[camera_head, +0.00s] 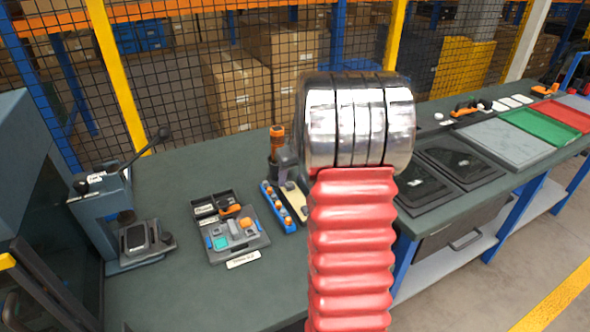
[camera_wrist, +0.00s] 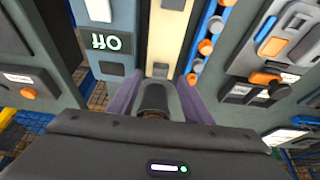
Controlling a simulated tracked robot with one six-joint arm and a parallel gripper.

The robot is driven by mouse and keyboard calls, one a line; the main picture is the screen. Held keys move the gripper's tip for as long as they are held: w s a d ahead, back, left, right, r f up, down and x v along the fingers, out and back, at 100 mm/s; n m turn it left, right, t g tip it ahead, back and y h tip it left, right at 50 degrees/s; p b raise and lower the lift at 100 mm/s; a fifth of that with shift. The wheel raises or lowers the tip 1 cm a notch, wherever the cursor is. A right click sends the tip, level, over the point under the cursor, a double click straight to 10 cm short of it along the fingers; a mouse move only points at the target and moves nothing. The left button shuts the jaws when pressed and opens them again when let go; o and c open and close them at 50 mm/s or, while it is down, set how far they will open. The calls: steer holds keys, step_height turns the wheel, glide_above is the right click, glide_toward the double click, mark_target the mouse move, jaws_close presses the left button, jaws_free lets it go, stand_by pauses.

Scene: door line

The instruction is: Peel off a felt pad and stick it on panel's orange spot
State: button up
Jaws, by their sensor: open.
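My gripper (camera_wrist: 158,92) shows in the wrist view with its two purple-grey fingers apart. A dark rounded shape sits between them; I cannot tell what it is. A cream strip (camera_wrist: 166,42) lies beyond the fingertips, with dark patches that look like felt pads (camera_wrist: 160,70). The strip also shows in the head view (camera_head: 294,194), partly hidden by my arm. Two black panels (camera_head: 468,154) lie on the bench right of my arm. I cannot make out an orange spot on them. In the head view my arm hides most of the gripper.
A blue rack with orange-topped parts (camera_head: 275,201) lies beside the strip. A grey tray with small parts (camera_head: 215,248) is left of it. A lever press (camera_head: 130,235) stands further left. Green (camera_head: 538,126) and red trays lie far right. The bench front left is clear.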

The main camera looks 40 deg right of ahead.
mark_target(290, 184)
steer(key=shift+x, duration=1.7)
steer(key=shift+c, duration=0.3)
jaws_close()
steer(key=shift+r, duration=0.35)
steer(key=shift+r, duration=2.9)
